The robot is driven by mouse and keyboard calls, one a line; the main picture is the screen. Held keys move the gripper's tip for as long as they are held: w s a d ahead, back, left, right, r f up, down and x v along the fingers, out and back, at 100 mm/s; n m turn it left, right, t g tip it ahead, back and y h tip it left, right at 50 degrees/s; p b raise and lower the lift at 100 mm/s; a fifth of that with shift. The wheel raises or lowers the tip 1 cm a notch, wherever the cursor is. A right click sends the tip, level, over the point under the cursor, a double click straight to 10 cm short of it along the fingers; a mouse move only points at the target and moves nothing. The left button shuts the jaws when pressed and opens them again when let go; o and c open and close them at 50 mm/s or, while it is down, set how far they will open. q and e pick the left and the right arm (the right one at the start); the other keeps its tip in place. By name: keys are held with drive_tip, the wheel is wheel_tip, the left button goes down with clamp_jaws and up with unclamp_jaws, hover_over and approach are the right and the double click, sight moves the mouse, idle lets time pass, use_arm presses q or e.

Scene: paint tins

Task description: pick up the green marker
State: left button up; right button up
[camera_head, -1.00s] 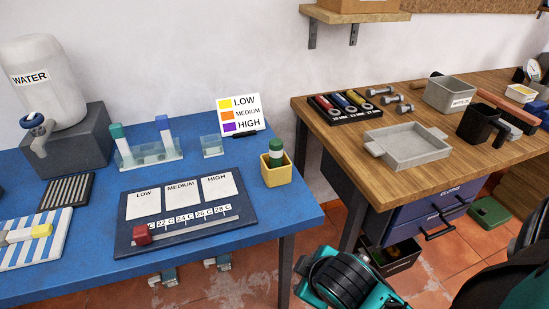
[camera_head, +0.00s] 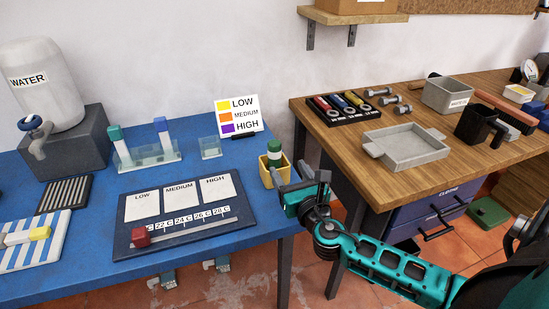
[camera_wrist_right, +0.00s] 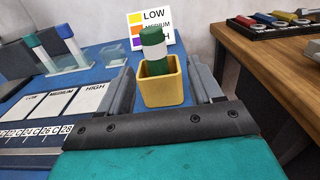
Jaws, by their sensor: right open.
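The green marker (camera_head: 274,150) has a white band and stands upright in a small yellow cup (camera_head: 264,173) near the right edge of the blue table. In the right wrist view the green marker (camera_wrist_right: 153,48) rises out of the yellow cup (camera_wrist_right: 162,90). My right gripper (camera_head: 278,176) is beside the cup on its right, level with its upper part. In the wrist view its two fingers (camera_wrist_right: 160,85) are spread apart, with the cup and marker showing ahead between them. Nothing is held. The left gripper is not in view.
A small glass box (camera_head: 210,147) and a rack with two tubes (camera_head: 148,155) are to the left. A dark board (camera_head: 180,228) lies in front. A wooden bench (camera_head: 440,180) is at right.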

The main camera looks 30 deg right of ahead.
sight(279, 156)
drive_tip(key=x, duration=0.5)
drive_tip(key=shift+w, duration=0.1)
drive_tip(key=shift+a+x, duration=0.15)
drive_tip(key=shift+x, duration=1.15)
drive_tip(key=shift+a+x, duration=0.2)
drive_tip(key=shift+x, duration=1.1)
drive_tip(key=shift+w+r, duration=0.1)
drive_tip(key=c, duration=1.1)
drive_tip(key=shift+o, duration=0.2)
drive_tip(key=shift+r, duration=0.1)
